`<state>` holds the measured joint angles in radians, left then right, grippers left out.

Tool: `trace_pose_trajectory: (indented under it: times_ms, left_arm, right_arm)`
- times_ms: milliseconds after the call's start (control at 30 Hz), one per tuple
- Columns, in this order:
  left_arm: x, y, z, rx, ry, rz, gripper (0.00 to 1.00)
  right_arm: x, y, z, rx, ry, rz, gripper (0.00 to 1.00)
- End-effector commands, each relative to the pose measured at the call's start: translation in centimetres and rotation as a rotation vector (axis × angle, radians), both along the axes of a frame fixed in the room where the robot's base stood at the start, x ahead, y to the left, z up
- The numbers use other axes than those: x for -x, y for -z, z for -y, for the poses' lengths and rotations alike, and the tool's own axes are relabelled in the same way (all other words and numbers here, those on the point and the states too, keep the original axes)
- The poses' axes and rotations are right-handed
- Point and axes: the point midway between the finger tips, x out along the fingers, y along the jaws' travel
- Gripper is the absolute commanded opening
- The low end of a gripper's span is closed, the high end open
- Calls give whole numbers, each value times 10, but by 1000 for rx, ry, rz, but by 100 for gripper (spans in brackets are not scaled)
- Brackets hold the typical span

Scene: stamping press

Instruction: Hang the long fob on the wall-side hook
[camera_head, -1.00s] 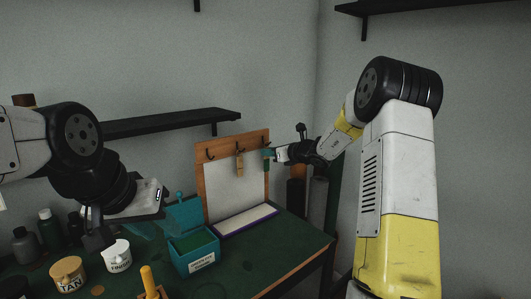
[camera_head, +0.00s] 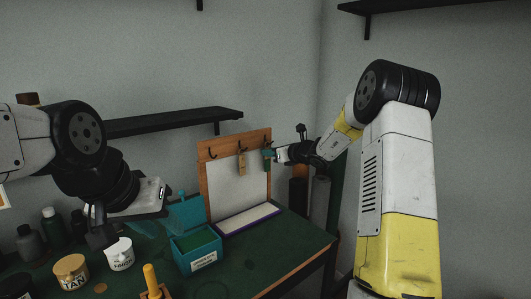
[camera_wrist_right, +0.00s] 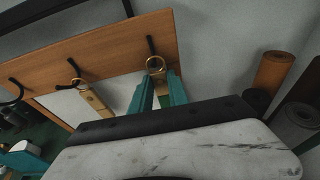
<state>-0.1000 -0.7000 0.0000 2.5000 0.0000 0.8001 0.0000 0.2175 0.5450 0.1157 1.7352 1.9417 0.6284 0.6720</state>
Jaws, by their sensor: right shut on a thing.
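A wooden-framed board (camera_head: 203,180) stands at the back of the bench with three dark hooks. The left hook (camera_head: 213,155) is bare. A tan fob (camera_head: 241,163) hangs on the middle hook. My right gripper (camera_head: 268,154) is at the right hook, the one nearest the room corner. In the right wrist view its teal fingers (camera_wrist_right: 159,92) are shut on a fob, mostly hidden between them. The fob's brass ring (camera_wrist_right: 156,65) overlaps the tip of the right hook (camera_wrist_right: 151,46); I cannot tell whether it is threaded. My left gripper (camera_head: 100,232) is over the bench's left side, its opening unclear.
A teal box (camera_head: 196,252) with an open lid stands before the board. Tins (camera_head: 71,270), bottles (camera_head: 29,243) and a yellow-handled tool (camera_head: 151,279) occupy the bench's left and front. A black shelf (camera_head: 170,122) is above. Rolls (camera_wrist_right: 272,72) stand right of the board.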

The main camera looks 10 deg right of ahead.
Motion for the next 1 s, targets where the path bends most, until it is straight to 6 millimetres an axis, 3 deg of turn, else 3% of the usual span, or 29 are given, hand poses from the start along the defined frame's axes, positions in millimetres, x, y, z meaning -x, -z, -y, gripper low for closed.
trace_pose_trajectory:
  times_ms: [233, 267, 400, 1000]
  left_arm:
    - [0, 0, 0, 0, 0, 0, 36]
    - [0, 0, 0, 0, 0, 0, 36]
    - [0, 0, 0, 0, 0, 0, 36]
    - [0, 0, 0, 0, 0, 0, 36]
  right_arm:
    - [0, 4, 0, 1, 0, -1, 0]
    - [0, 4, 0, 1, 0, -1, 22]
    - [0, 4, 0, 1, 0, -1, 46]
    - [0, 3, 0, 0, 0, 0, 46]
